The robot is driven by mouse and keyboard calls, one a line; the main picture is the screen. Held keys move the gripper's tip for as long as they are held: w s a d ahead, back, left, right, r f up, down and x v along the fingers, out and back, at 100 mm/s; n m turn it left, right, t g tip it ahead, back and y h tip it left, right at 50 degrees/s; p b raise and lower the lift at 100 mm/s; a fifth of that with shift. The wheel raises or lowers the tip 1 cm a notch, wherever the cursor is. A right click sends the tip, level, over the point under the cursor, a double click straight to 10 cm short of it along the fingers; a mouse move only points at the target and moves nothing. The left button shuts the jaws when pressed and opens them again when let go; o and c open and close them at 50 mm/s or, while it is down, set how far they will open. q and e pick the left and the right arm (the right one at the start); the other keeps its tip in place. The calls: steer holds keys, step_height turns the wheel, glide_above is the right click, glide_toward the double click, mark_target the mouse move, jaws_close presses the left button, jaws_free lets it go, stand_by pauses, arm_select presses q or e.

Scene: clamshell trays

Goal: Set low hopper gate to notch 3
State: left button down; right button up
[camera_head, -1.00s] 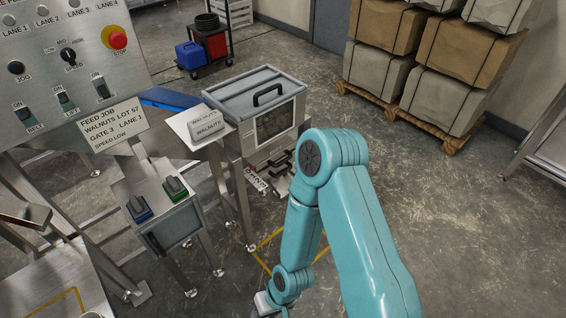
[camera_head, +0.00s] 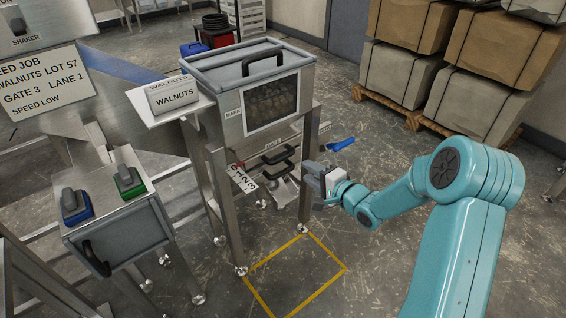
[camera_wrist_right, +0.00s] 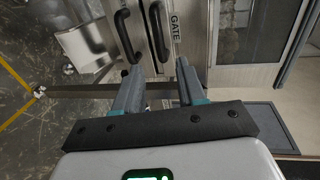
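The metal hopper (camera_head: 218,115) has a grey lid with a black handle and a front window. Below it are two black handles, the upper gate handle (camera_head: 278,154) and a lower handle (camera_head: 282,172). A white number scale (camera_head: 243,179) sits at their left; I cannot tell the set notch. In the wrist view the handle (camera_wrist_right: 160,32) beside the word GATE and another handle (camera_wrist_right: 127,35) lie past my fingertips. My right gripper (camera_head: 306,168) is just right of the handles, its fingers (camera_wrist_right: 158,80) spread and empty. My left gripper is not in view.
A job sign (camera_head: 46,83) reads gate 3, lane 1, speed low. A walnuts card (camera_head: 174,97) stands on a side shelf. A switch box (camera_head: 118,225) is at lower left, boxes on a pallet (camera_head: 438,120) at right. The yellow-marked floor is clear.

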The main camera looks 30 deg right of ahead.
mark_target(285, 159)
steer(key=shift+a+b+x, duration=0.15)
steer(key=shift+b+x, duration=0.55)
steer(key=shift+x, duration=2.45)
steer(key=shift+a+b+x, duration=0.15)
steer(key=shift+b+x, duration=0.55)
steer(key=shift+x, duration=2.4)
steer(key=shift+f, duration=0.1)
jaws_close()
